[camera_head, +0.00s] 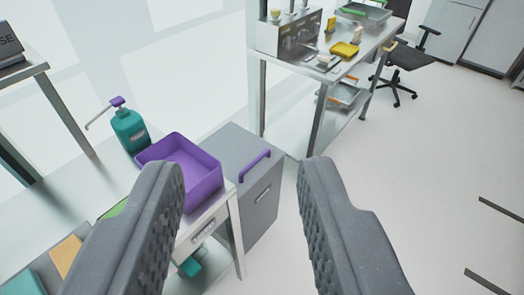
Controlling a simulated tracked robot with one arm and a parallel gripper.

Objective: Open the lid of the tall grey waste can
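The tall grey waste can (262,204) stands on the floor just right of a small table, ahead of my gripper. Its flat grey lid (232,146) looks closed, with a purple bar handle (254,167) along its right side. My gripper (243,180) is open and empty, its two dark grey padded fingers wide apart at the bottom of the view. The handle shows in the gap between the fingers, beyond them and apart from them. The can's lower left side is hidden by the table and a purple bin.
The purple open bin (203,172) sits on the table close to the can's left. A teal pump bottle (131,130) stands behind it. A metal workbench (345,63) with several items stands beyond the can, near an office chair (408,58).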

